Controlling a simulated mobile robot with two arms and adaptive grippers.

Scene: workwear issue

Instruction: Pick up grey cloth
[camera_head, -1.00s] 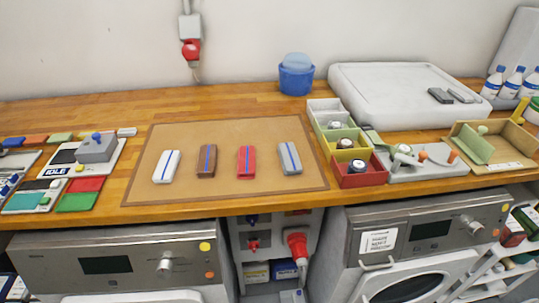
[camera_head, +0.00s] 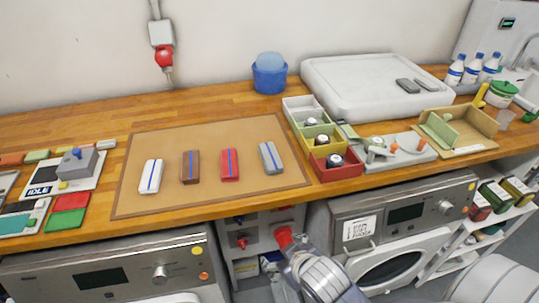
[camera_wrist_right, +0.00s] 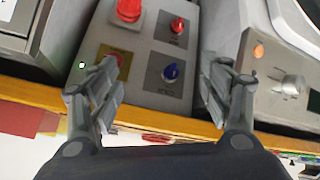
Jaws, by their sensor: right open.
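The grey cloth (camera_head: 275,158) is a folded grey bundle with a blue stripe. It lies at the right end of a row of folded cloths on the tan mat (camera_head: 150,205) in the head view. My right gripper (camera_wrist_right: 160,88) is open and empty in the right wrist view, with both fingers spread in front of the panel below the counter. In the head view my right arm comes in at the bottom, below the counter's front edge and apart from the cloth. My left gripper is not in view.
White (camera_head: 150,177), brown (camera_head: 191,167) and red (camera_head: 229,165) cloths lie left of the grey one. Coloured bins (camera_head: 334,165) stand close on its right. Machines (camera_head: 110,270) and a control panel (camera_wrist_right: 145,50) sit under the counter edge. The mat behind the cloths is clear.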

